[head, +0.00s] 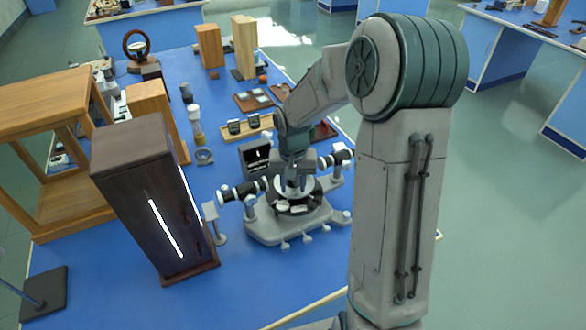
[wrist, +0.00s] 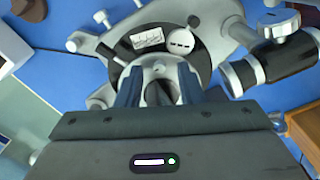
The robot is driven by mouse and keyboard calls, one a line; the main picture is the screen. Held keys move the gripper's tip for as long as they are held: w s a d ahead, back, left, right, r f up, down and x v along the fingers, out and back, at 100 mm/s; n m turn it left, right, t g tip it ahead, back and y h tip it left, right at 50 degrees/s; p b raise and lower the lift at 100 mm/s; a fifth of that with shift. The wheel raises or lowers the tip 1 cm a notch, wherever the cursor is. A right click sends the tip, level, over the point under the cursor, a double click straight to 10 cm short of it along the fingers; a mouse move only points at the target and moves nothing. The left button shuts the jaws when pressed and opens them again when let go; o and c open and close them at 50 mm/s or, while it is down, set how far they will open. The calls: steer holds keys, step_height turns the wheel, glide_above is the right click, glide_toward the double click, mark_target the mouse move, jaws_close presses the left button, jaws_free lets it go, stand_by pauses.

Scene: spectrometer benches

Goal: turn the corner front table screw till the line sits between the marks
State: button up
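The grey spectrometer (head: 262,232) stands on the blue bench, with black-and-white tubes on both sides. Its round dark table (head: 298,207) carries pale labels, which also show in the wrist view (wrist: 118,48). My gripper (head: 294,186) points down over this table. In the wrist view my gripper (wrist: 160,92) has its two fingers apart, on either side of a pale round part with a dark middle. I cannot tell whether they touch it. Which screw is the corner front one is unclear. A small black panel (head: 246,152) behind shows white marks, too small to read.
A tall dark wooden box (head: 135,180) with a bright slit stands left of the spectrometer. A small grey stand (head: 218,225) is between them. A wooden rack (head: 247,127) and flat trays lie behind. The bench's front right edge is close to the spectrometer.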

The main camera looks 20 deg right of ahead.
mark_target(293, 190)
step_height(293, 190, up, 13)
steer(key=b, duration=0.1)
steer(key=shift+r, duration=0.15)
stand_by(0.4)
steer(key=s+n+t, duration=0.2)
steer(key=s+t, duration=0.1)
steer(key=s, duration=1.7)
steer(key=shift+s+r+n, duration=0.25)
steer(key=shift+r+n, duration=0.05)
steer(key=shift+n, duration=0.1)
stand_by(0.5)
